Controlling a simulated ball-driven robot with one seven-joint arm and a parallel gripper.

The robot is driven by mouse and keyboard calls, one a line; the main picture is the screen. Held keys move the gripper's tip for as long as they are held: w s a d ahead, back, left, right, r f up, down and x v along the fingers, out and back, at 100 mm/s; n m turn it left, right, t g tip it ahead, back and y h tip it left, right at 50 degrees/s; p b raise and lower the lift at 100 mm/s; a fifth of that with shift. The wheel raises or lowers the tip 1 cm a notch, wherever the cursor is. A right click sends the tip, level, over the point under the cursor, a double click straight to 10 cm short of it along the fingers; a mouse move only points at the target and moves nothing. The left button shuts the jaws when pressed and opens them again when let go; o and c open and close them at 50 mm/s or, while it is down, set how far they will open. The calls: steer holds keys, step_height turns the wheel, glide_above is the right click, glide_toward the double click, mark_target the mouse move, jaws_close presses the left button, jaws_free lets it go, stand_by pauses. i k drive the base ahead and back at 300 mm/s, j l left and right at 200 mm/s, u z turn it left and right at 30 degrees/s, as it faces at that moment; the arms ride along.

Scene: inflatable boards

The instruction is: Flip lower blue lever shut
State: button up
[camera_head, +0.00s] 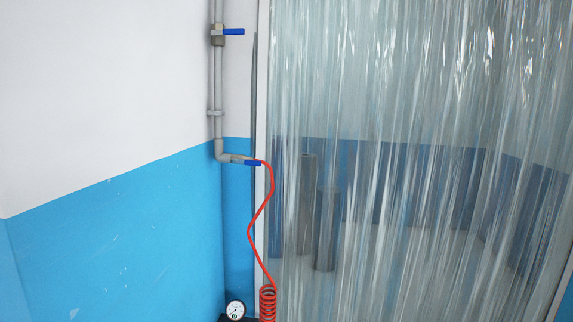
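The lower blue lever (253,163) sits on the short level end of the grey wall pipe (218,95), beside the strip curtain's left edge. It lies along that pipe end, where a red hose (262,212) starts. The upper blue lever (234,31) is on a valve high on the same pipe and sticks out sideways to the right, across the upright pipe. Both levers look small and far off. My gripper is not in the picture.
A clear strip curtain (420,130) fills the right side. Behind it stand grey cylinders (326,230). A round gauge (235,309) and the hose's red coil (268,303) are at the bottom. The white and blue wall (110,240) on the left is bare.

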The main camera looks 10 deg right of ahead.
mark_target(238, 161)
steer(key=i+l, duration=0.15)
steer(key=i, duration=0.8)
steer(key=i+l, duration=0.1)
steer(key=i, duration=0.85)
steer(key=i+l, duration=0.15)
steer(key=i, duration=0.8)
